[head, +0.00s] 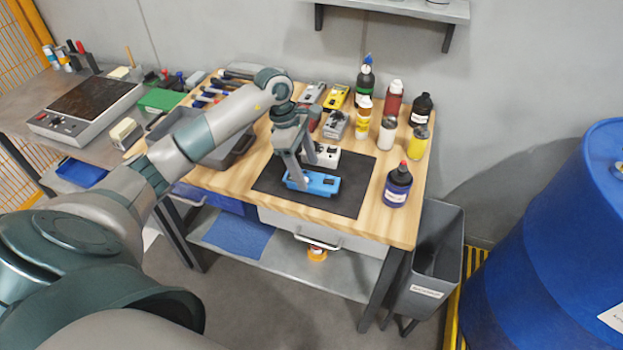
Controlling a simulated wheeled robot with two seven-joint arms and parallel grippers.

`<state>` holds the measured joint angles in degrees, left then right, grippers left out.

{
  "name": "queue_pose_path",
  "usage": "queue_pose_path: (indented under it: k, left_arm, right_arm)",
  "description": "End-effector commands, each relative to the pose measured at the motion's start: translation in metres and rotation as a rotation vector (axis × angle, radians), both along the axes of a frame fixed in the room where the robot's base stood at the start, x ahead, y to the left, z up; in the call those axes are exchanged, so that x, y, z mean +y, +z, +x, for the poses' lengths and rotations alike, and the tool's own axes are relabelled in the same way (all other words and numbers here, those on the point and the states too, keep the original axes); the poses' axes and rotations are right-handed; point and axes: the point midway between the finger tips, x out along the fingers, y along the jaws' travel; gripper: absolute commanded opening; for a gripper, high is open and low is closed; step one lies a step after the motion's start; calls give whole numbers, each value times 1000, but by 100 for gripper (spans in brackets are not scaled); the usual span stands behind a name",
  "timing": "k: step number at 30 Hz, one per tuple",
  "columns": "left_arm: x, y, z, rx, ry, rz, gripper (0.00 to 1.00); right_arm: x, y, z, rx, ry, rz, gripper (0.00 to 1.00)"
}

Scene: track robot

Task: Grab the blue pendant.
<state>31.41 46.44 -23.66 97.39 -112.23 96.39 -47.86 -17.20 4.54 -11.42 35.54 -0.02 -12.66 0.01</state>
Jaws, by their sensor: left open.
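The blue pendant (322,185) lies on the black mat (346,202) on the wooden workbench. My left gripper (293,181) reaches down from above, with its fingertips at the left end of the blue pendant. It is open, and one finger covers part of that end. I cannot tell whether the fingers touch it. A white pendant-like box (326,156) lies just behind the blue one on the mat. My right gripper does not show.
Several bottles, including a dark blue one (397,186), stand to the right and behind the mat. A grey bin (238,150) is at the left. A yellow device (336,97) lies at the back. A blue barrel (550,240) stands on the right. The mat's front is clear.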

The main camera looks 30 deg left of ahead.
Motion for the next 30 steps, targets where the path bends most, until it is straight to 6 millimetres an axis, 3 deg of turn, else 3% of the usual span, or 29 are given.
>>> queue_pose_path:
  k: [2, 9, 23, 27, 30]
  left_arm:
    - [-5, -5, -1, 3, 0, -3, 67]
    - [-9, -27, 2, 1, -1, 0, 67]
    - [-9, -28, 2, 0, -1, 0, 67]
    - [-9, -28, 2, 0, -1, 0, 34]
    - [-9, -28, 2, 0, -1, 0, 15]
  right_arm:
    - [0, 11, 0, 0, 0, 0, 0]
    - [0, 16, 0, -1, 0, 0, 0]
    - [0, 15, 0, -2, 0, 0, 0]
    - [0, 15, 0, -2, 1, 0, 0]
    - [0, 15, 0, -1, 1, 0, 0]
